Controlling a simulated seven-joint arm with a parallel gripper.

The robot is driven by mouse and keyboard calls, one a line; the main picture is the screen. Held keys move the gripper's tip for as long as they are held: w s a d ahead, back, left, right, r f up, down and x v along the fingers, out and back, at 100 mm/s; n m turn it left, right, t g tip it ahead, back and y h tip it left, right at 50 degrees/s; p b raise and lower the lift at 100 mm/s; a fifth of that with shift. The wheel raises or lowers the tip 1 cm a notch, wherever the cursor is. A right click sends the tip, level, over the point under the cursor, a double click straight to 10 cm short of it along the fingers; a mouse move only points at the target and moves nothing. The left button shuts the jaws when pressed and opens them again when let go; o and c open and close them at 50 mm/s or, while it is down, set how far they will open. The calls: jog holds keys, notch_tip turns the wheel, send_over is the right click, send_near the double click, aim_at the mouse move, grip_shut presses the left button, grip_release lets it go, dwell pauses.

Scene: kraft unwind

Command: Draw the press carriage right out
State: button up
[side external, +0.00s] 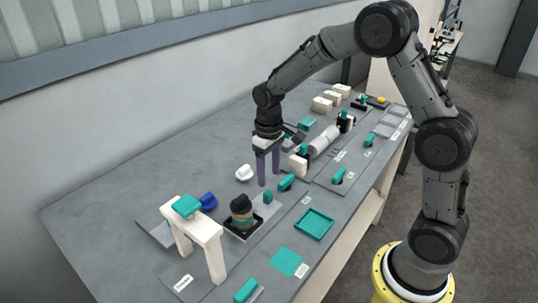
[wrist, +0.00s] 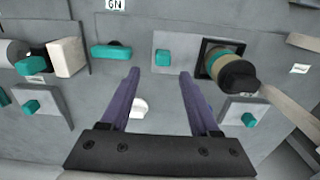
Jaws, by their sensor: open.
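The press carriage looks like a light grey plate (side external: 262,211) with an upright teal block (side external: 268,197) at one end. A dark square tray at its other end holds a stacked, banded roll with a black top (side external: 241,206), close to the white press arch (side external: 207,228). In the wrist view the teal block (wrist: 162,57) lies just ahead of my fingertips, and the roll (wrist: 228,68) is to the right. My gripper (side external: 268,177) is open and empty, pointing down above the bench behind the teal block. It also shows in the wrist view (wrist: 158,74), touching nothing visible.
A teal handle (side external: 286,183) lies close to my fingers on the right. A white rounded object (side external: 244,172) is to the left. A blue piece (side external: 208,201) sits behind the arch. A teal tray (side external: 314,224) is in front. The bench's far left is clear.

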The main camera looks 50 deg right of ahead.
notch_tip(320, 180, up, 6)
dwell(0.5)
jog(key=s+a+r+t, duration=0.2)
jog(key=s+r+t, duration=0.2)
jog(key=s+r, duration=0.85)
jog(key=s+a+f+t, duration=0.1)
jog(key=s+f, duration=0.1)
jog(key=s, duration=1)
jog(key=shift+f+t, duration=0.3)
jog(key=shift+f, duration=0.1)
